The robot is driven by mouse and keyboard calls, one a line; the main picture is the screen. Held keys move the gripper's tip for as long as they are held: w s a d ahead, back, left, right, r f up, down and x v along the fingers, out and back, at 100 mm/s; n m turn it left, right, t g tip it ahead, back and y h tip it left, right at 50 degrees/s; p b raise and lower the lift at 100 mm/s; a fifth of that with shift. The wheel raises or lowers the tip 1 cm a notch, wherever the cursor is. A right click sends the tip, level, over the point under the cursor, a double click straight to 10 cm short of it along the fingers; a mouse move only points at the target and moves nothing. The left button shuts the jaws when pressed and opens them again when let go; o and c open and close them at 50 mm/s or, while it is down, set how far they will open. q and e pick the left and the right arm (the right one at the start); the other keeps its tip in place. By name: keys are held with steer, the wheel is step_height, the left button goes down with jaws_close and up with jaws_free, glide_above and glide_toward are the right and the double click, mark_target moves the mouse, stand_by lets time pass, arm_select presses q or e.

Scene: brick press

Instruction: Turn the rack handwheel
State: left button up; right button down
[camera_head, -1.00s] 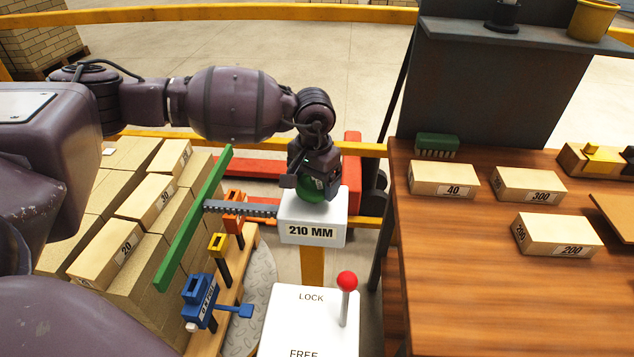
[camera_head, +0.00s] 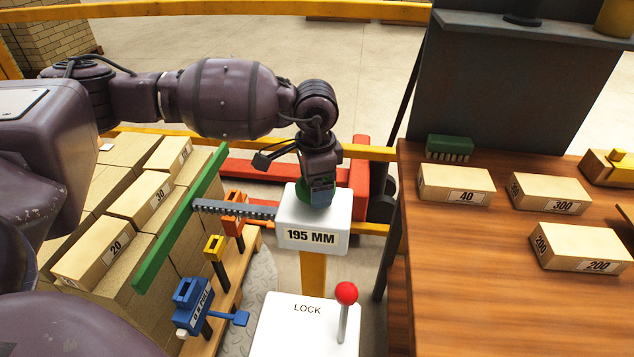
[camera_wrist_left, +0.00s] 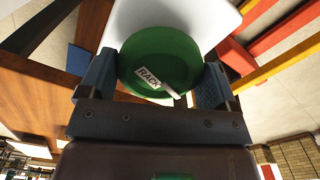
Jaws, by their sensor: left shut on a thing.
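The green rack handwheel (camera_wrist_left: 178,52), with a white label reading RACK, sits on a white box (camera_head: 313,238) whose display reads 195 MM. My left gripper (camera_head: 318,190) is above the box, shut on the handwheel. In the left wrist view its two fingers (camera_wrist_left: 159,72) press on opposite sides of the wheel. In the head view the gripper hides most of the wheel. A dark toothed rack (camera_head: 236,209) runs left from the box to a long green bar (camera_head: 180,222). My right gripper is not in view.
A white lever box (camera_head: 300,330) marked LOCK, with a red-knobbed lever (camera_head: 346,294), stands in front. Numbered blocks lie left; others lie on the wooden table (camera_head: 480,280) at right.

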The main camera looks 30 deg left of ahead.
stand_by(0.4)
arm_select(q)
steer(key=o, duration=0.8)
steer(key=shift+c, duration=0.2)
steer(key=shift+r, duration=0.1)
step_height(320, 180, up, 11)
steer(key=p, duration=0.1)
steer(key=shift+p, duration=0.3)
